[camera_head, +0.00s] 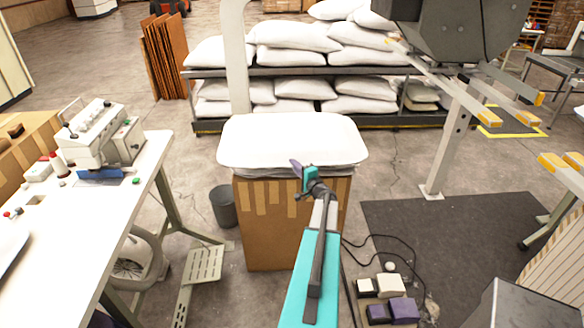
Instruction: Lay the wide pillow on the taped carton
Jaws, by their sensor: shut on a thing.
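The wide white pillow (285,137) lies flat over the top of the brown taped carton (268,235), overhanging its sides a little. Strips of tape show along the carton's upper edge. A thin greyish layer shows between the pillow and the carton; I cannot tell what it is. My gripper (304,172) is at the pillow's near edge, right of its middle, shut on the pillow. The arm hides part of the carton's front, and the exact grip is small in view.
A white table (85,225) with a sewing machine (103,138) stands left. A grey bin (223,205) is beside the carton. Racks of white pillows (295,38) stand behind. Pedals (390,285) and cables lie on the floor right of my arm. A machine with prongs (465,75) stands at upper right.

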